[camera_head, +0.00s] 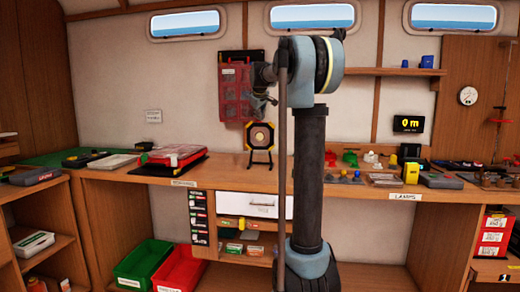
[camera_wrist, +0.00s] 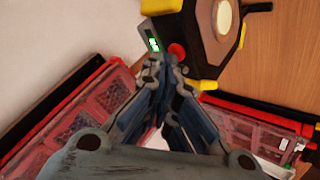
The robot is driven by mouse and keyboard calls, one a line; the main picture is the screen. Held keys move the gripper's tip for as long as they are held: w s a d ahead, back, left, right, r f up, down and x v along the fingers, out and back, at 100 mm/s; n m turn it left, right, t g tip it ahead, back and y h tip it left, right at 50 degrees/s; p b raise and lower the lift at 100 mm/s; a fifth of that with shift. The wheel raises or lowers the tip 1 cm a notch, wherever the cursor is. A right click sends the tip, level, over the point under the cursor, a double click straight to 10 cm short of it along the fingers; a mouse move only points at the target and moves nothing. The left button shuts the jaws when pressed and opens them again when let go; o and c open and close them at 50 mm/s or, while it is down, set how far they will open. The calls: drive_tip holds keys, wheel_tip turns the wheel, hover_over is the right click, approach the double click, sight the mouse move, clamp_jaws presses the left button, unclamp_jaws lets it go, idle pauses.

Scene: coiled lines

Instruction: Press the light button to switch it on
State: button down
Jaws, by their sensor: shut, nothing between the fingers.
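A yellow and black framed lamp with a round cream centre (camera_head: 261,137) stands on the bench at the back wall. It also shows at the top of the wrist view (camera_wrist: 225,20), tilted. A small red round button (camera_wrist: 177,50) shows at the lamp's edge in the wrist view, just beyond my fingertips. I cannot tell whether the fingers touch it. A small box with a green lit display (camera_wrist: 153,43) is beside the button. My gripper (camera_wrist: 165,65) is shut and empty. In the head view my gripper (camera_head: 267,100) is above the lamp, partly hidden by my arm.
A red clear-fronted case (camera_head: 236,95) hangs on the wall close to my gripper. A red case (camera_head: 176,153) lies on the bench to the left. Several small items fill the bench on the right, near a yellow block (camera_head: 411,173). Green (camera_head: 143,262) and red (camera_head: 181,270) bins are below.

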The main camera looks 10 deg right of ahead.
idle(0.4)
drive_tip(key=shift+r, duration=0.45)
wheel_tip(320, 180, up, 6)
idle(0.8)
drive_tip(key=s+f+m+g, duration=0.2)
drive_tip(key=s+f, duration=1.3)
drive_tip(key=s, duration=0.3)
drive_tip(key=s+f+m+g, duration=0.2)
drive_tip(key=s+f+m, duration=0.1)
drive_tip(key=s+f, duration=1.3)
drive_tip(key=s+f+m+g+y, duration=0.1)
drive_tip(key=s+f+m+g, duration=0.1)
drive_tip(key=s+f, duration=1.4)
drive_tip(key=s+g, duration=0.1)
drive_tip(key=s, duration=0.5)
drive_tip(key=shift+s+d+m, duration=0.25)
drive_tip(key=shift+d+m, duration=0.05)
drive_tip(key=shift+d, duration=0.05)
